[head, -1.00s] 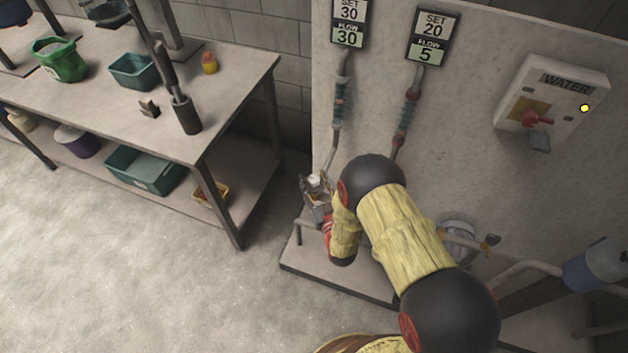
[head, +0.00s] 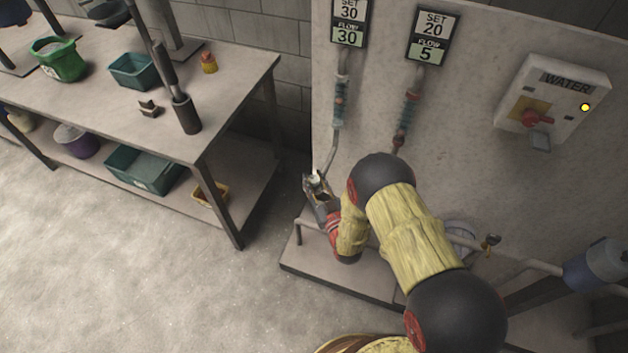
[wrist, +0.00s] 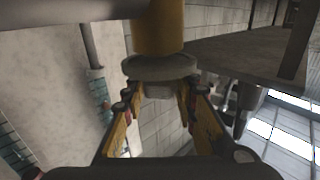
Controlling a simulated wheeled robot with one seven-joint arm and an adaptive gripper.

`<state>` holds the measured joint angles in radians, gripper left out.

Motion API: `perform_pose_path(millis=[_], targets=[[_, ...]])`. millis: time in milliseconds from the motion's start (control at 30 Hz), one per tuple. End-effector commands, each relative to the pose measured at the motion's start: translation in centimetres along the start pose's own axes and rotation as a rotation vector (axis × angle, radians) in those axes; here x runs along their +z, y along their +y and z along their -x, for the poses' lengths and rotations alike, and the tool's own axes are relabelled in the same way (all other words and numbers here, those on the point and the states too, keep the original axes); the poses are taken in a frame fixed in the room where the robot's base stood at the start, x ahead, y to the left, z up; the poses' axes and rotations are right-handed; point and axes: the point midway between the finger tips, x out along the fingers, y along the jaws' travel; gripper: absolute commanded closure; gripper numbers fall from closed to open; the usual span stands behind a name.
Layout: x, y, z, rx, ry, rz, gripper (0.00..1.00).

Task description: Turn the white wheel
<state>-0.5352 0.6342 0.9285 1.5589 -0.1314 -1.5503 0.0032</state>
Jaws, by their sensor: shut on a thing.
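The pale, whitish wheel (wrist: 160,68) shows in the wrist view as a round disc with a stub, against a yellow-brown cylinder. My gripper (wrist: 155,94) has one finger on each side of the stub and is shut on the wheel. In the head view my gripper (head: 315,183) is at the low end of the left pipe, with a small whitish part of the wheel (head: 316,177) between its fingers. The rest of the wheel is hidden there by my gripper.
The left sign (head: 348,22) reads SET 30, FLOW 30; the right sign (head: 432,36) reads SET 20, FLOW 5. A water switch box (head: 552,92) with a red knob is on the wall panel. A workbench (head: 225,105) stands left. My arm covers the right pipe's lower end.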

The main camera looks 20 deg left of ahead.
Motion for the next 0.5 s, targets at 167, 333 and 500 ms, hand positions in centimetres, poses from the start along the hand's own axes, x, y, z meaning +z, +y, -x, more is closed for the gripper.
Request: perform_pose_path(millis=[167, 333, 500], targets=[[0.0, 0.36, -0.12, -0.106, 0.004, 0.001, 0.97], [0.0, 0.32, -0.14, -0.215, 0.004, 0.001, 0.97], [-0.05, 0.18, -0.14, -0.308, 0.005, 0.001, 0.97]])
